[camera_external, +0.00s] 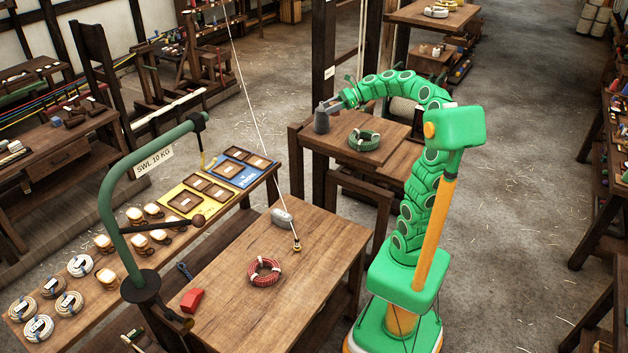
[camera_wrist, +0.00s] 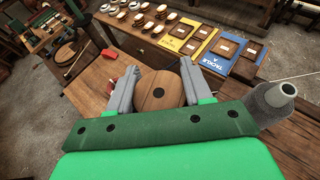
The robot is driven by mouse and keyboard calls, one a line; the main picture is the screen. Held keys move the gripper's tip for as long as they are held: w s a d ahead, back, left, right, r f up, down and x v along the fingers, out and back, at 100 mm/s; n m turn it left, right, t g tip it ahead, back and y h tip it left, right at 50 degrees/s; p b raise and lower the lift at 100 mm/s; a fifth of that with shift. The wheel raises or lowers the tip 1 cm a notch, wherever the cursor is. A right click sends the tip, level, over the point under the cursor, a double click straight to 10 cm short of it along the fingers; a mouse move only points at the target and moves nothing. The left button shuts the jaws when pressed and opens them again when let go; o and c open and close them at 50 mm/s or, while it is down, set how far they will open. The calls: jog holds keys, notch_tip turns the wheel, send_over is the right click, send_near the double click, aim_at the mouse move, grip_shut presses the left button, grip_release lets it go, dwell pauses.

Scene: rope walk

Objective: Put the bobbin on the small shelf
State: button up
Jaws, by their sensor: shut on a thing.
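My gripper (camera_wrist: 157,84) is shut on a round wooden piece with small dark holes in its face, which I take for the bobbin (camera_wrist: 158,92). One grey finger stands on each side of it. In the external view my gripper (camera_external: 342,101) is above the left edge of a wooden stand (camera_external: 338,141), close to a grey bottle-shaped object (camera_external: 322,119); the held piece is too small to make out there. The grey object also shows right of my gripper in the wrist view (camera_wrist: 270,104). I cannot tell for sure which surface is the small shelf.
A green rope coil (camera_external: 364,141) lies on the stand. The workbench (camera_external: 225,290) in front holds a red rope coil (camera_external: 264,271), a red wedge (camera_external: 192,300) and a grey weight (camera_external: 282,217).

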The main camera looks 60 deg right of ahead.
jog(key=s+d+m+t+h, duration=0.1)
jog(key=s+d+m+h, duration=0.15)
jog(key=d, duration=0.55)
jog(key=s+d+m+t+h, duration=0.15)
jog(key=s+d, duration=0.25)
jog(key=d, duration=0.4)
send_over(344, 124)
jog(key=s, duration=0.1)
jog(key=f, duration=0.9)
jog(key=a+f, duration=0.1)
jog(key=f, duration=0.4)
jog(key=shift+s, duration=0.15)
jog(key=shift+w+d+f, duration=0.35)
jog(key=shift+w+f, duration=0.15)
jog(key=shift+f, duration=1.6)
jog(key=shift+f, duration=0.15)
jog(key=o, duration=1)
jog(key=shift+o, duration=0.2)
